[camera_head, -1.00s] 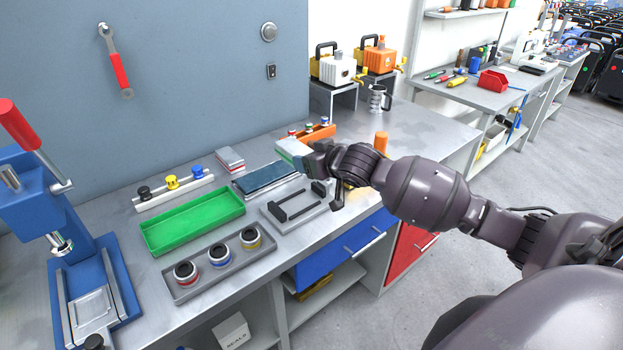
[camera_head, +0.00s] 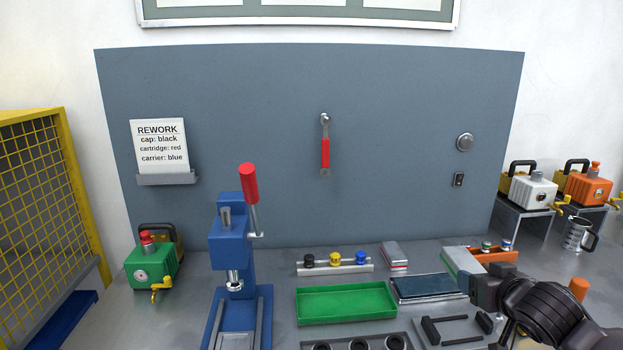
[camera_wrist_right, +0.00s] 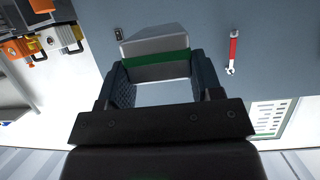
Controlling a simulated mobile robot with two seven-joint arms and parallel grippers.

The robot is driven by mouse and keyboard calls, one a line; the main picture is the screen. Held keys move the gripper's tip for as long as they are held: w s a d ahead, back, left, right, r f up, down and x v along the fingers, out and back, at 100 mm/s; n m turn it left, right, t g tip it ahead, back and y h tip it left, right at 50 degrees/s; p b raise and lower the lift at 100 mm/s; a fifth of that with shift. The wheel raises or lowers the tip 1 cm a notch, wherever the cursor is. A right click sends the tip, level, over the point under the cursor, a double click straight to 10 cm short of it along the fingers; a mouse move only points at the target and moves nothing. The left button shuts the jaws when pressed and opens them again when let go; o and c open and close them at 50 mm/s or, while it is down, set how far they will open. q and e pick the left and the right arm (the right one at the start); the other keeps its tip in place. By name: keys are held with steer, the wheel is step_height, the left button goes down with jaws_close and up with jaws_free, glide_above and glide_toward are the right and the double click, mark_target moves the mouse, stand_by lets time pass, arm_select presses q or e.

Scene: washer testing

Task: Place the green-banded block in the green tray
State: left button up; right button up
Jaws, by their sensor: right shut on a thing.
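The green-banded block (camera_wrist_right: 156,58) is light grey with a green band, held between the two fingers of my right gripper (camera_wrist_right: 162,80) in the right wrist view. In the head view the block (camera_head: 460,262) shows at the tip of my right gripper (camera_head: 474,284), over the bench near the orange bin. The green tray (camera_head: 346,317) lies on the bench left of the block and looks empty. My left gripper is not in view.
A dark blue tray (camera_head: 428,301) lies between the green tray and my right gripper. A red-banded block (camera_head: 394,268) and a rack of colored caps (camera_head: 335,269) stand behind. A blue press (camera_head: 236,250) stands left of the green tray. A grey fixture (camera_head: 452,342) sits in front.

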steer(key=s+a+f, duration=0.6)
steer(key=s+a, duration=0.4)
steer(key=a, duration=0.3)
steer(key=shift+f, duration=0.4)
steer(key=shift+w, duration=0.1)
steer(key=f, duration=0.2)
steer(key=s+f, duration=0.1)
steer(key=f, duration=0.2)
steer(key=shift+s+d+f, duration=0.15)
steer(key=shift+s+f, duration=0.1)
steer(key=shift+f, duration=0.1)
